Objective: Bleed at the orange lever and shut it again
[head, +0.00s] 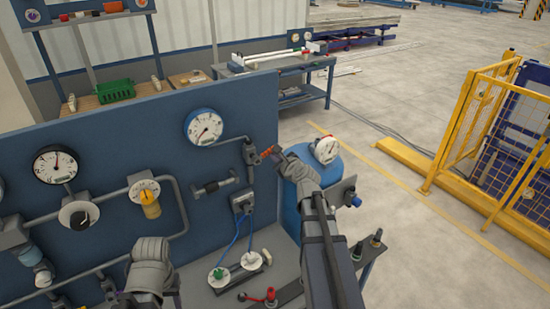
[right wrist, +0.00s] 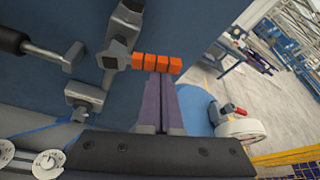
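The orange lever (head: 267,152) sticks out to the right from a grey valve (head: 250,153) on the blue panel's right part. In the right wrist view the lever (right wrist: 157,63) lies crosswise at my fingertips, pointing right from the grey valve body (right wrist: 118,52). My right gripper (head: 280,157) is at the lever's outer end. Its two fingers (right wrist: 161,78) lie side by side, shut, with their tips at the lever's lower edge; actual contact is hard to tell. My left gripper (head: 148,262) is low in front of the panel, away from the lever; its fingers are not clear.
A round gauge (head: 204,127) sits up and left of the lever. Pipes, dials and a yellow-fronted regulator (head: 149,198) fill the panel's left. A blue tank (head: 318,180) with a white-faced gauge (head: 326,150) stands close right of my right gripper. A yellow fence (head: 480,130) is farther right.

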